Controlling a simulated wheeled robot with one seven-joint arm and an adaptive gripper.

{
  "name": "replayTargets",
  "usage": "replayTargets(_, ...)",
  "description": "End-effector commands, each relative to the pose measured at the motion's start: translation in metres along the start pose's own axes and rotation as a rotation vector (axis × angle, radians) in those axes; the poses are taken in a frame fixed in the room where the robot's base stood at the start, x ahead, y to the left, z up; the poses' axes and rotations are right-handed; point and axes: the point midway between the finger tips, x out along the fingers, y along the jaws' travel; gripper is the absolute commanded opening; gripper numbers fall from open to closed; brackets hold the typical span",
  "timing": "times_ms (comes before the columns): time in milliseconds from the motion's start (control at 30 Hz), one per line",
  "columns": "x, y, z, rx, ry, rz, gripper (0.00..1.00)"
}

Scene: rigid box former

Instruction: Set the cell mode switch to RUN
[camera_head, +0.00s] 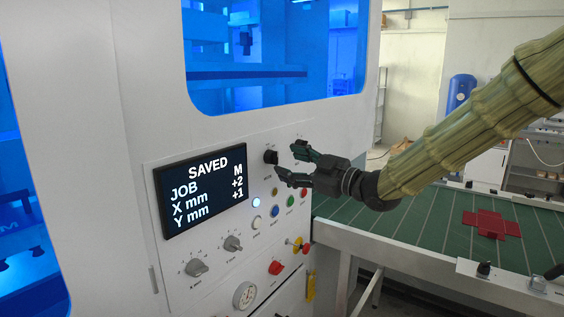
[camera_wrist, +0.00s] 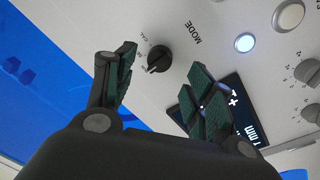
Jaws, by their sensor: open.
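The mode switch is a black rotary knob (camera_wrist: 158,59) with the label MODE beside it in the wrist view. Small position marks sit around it, too small to read surely, so I cannot tell its setting. In the head view the black knob (camera_head: 271,157) is at the upper part of the panel, right of the screen. My gripper (camera_head: 290,166) is open and empty just right of the knob, with its fingers pointing at the panel. In the wrist view my gripper (camera_wrist: 160,88) has the knob ahead between its spread fingers, apart from both.
The screen (camera_head: 203,190) reads SAVED, JOB M, X mm +2, Y mm +1. A green table (camera_head: 380,232) with a red flat piece (camera_head: 491,224) stands right.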

Motion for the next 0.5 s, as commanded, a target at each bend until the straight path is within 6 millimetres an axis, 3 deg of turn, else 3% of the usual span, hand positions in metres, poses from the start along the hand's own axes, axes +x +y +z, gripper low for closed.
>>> replayTargets(200, -0.04, 0.001, 0.0, 0.001, -0.001, 0.002, 0.54)
replayTargets(500, -0.069, 0.0, 0.0, 0.0, 0.0, 0.0, 0.54)
